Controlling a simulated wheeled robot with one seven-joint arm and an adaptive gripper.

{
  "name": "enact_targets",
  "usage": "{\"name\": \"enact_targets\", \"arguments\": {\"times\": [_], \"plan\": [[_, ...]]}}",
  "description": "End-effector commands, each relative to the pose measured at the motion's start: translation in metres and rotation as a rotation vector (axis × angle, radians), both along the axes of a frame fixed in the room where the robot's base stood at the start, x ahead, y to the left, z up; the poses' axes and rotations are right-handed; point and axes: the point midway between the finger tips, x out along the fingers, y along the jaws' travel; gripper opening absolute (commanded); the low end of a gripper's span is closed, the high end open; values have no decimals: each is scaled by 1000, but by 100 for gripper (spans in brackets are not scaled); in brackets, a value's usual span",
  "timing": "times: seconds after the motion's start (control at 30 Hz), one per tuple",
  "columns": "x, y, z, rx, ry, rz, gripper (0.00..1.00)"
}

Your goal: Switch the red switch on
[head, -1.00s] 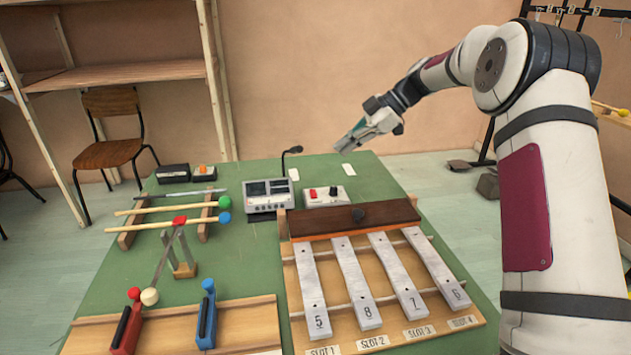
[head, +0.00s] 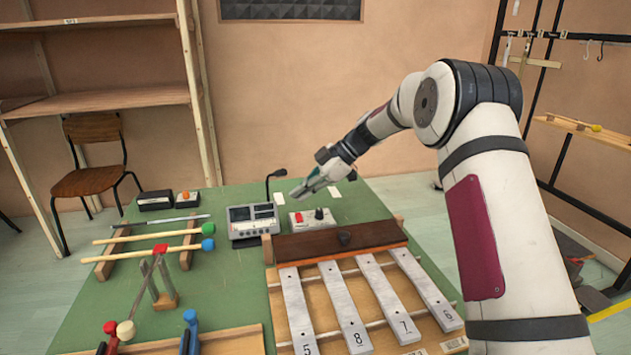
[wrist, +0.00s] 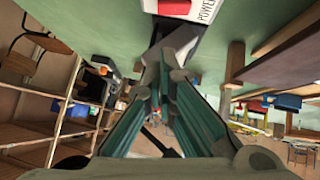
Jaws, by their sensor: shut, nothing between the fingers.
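The red switch (head: 298,217) sits on the left part of a small light-grey box (head: 325,224) near the back of the green table. A black knob (head: 319,213) is on the box's right part. The red switch also shows at the top edge of the wrist view (wrist: 174,8), beside a white label reading "POWER" (wrist: 207,12). I cannot tell which way the switch is set. My gripper (head: 298,193) is shut and empty, just above and behind the switch in the head view, apparently apart from it. Its fingers (wrist: 170,55) point toward the box in the wrist view.
A grey metered device (head: 252,222) with a black gooseneck (head: 275,182) stands left of the box. A brown wooden block (head: 335,242) and numbered metal bars (head: 345,305) lie in front. Mallets (head: 150,232) rest on a rack at left. Bare green tabletop (head: 225,285) shows between.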

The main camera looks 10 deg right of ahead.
Motion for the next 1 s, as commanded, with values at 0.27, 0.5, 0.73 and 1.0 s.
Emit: {"name": "enact_targets", "arguments": {"times": [0.27,0.5,0.73,1.0], "plan": [[7,1,-35,-1,-1,0,0],[8,1,-41,-1,-1,0,0],[8,1,-40,-1,0,0,0],[16,2,-50,1,103,3,0]]}}
